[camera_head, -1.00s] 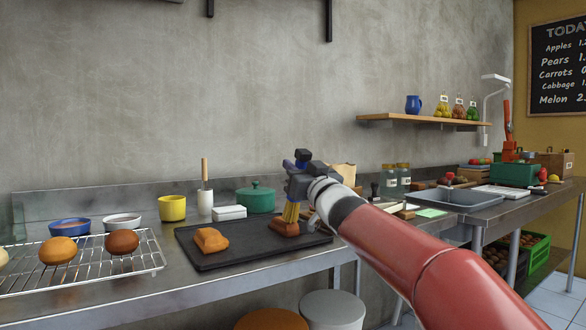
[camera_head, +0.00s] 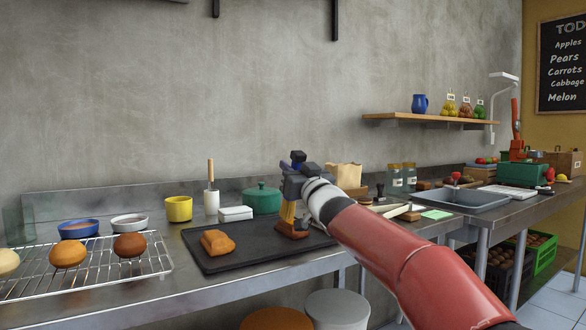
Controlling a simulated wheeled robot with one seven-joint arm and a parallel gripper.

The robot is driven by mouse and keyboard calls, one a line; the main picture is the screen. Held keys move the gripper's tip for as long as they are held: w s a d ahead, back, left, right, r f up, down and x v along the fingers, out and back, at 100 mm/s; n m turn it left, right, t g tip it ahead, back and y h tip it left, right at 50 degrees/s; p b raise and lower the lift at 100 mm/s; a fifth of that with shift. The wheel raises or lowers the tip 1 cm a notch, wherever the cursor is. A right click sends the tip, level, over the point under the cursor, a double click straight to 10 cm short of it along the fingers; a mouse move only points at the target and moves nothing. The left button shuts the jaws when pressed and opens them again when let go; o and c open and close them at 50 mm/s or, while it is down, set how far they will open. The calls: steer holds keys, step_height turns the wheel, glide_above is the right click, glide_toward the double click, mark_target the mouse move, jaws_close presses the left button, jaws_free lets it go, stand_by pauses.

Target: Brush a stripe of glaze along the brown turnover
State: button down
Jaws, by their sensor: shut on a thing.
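The brown turnover (camera_head: 292,229) lies on the right part of the black tray (camera_head: 226,264). My gripper (camera_head: 291,185) is above it, shut on a brush (camera_head: 288,212) with a yellow lower part pointing down. The brush's lower end is at the turnover's upper left side; whether it touches cannot be told. My arm hides part of the tray's right side. A lighter orange turnover (camera_head: 217,243) lies on the tray's left part. A blue bowl (camera_head: 78,229) and a white bowl (camera_head: 129,224) stand at the back left; a brownish filling shows in the blue one.
A wire rack (camera_head: 98,269) with several round buns stands at the left.

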step_height(320, 180, up, 4)
steer(key=p, duration=0.4)
steer(key=shift+r, duration=0.9)
steer(key=shift+r, duration=1.55)
